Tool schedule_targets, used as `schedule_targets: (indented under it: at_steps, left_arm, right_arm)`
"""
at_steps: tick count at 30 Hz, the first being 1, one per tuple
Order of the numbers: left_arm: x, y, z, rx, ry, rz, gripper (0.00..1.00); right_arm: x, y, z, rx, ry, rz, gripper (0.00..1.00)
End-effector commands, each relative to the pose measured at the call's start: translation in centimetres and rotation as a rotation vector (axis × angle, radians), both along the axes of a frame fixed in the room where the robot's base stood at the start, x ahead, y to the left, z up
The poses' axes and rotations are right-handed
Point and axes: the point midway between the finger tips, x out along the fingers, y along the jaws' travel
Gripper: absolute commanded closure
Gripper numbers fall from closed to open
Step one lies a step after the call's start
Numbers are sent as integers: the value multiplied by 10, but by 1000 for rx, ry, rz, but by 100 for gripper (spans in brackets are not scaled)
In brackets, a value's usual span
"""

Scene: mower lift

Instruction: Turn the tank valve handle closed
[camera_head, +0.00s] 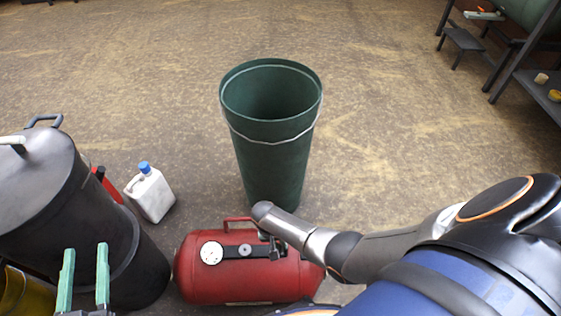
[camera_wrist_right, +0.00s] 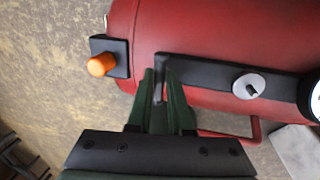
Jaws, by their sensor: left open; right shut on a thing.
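The red tank (camera_head: 215,288) lies on its side on the floor, with a round white gauge (camera_head: 211,253) on a dark bar (camera_head: 242,251). My right gripper (camera_head: 276,250) is over the tank's right part, mostly hidden by my own arm in the head view. In the right wrist view, the fingers of my right gripper (camera_wrist_right: 160,76) are shut around a thin dark grey valve handle (camera_wrist_right: 159,90), which bends out from the end of the dark bar (camera_wrist_right: 205,74). My left gripper (camera_head: 85,276) is open and empty at the lower left, in front of a dark drum.
A red carry handle (camera_wrist_right: 246,132) and an orange knob (camera_wrist_right: 102,65) stand near the right gripper. A green bin (camera_head: 272,160) is behind the tank. A white jug (camera_head: 150,195) and a dark drum (camera_head: 70,210) stand left.

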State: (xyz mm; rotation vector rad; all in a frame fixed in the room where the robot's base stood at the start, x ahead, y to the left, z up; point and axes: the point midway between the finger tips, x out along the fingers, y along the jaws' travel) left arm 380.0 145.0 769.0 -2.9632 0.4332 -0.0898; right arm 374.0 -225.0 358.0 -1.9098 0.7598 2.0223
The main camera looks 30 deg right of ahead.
Motion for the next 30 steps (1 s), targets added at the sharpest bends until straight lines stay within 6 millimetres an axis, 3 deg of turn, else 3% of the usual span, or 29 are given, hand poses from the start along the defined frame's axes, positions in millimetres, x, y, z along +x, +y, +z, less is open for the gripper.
schedule_targets:
  at_steps: [11, 12, 18, 30]
  left_arm:
    - [0, 0, -1, 0, 2, 0, 50]
    - [0, 0, -1, 0, 2, 0, 50]
    - [0, 0, -1, 0, 2, 0, 50]
    - [0, 0, -2, -1, 16, 1, 50]
  right_arm:
    - [0, -3, 0, -6, 0, -5, 100]
    - [0, -3, 0, -5, -1, -5, 77]
    - [0, -2, 0, -4, 0, -5, 55]
    - [0, 0, 3, -1, 0, -3, 53]
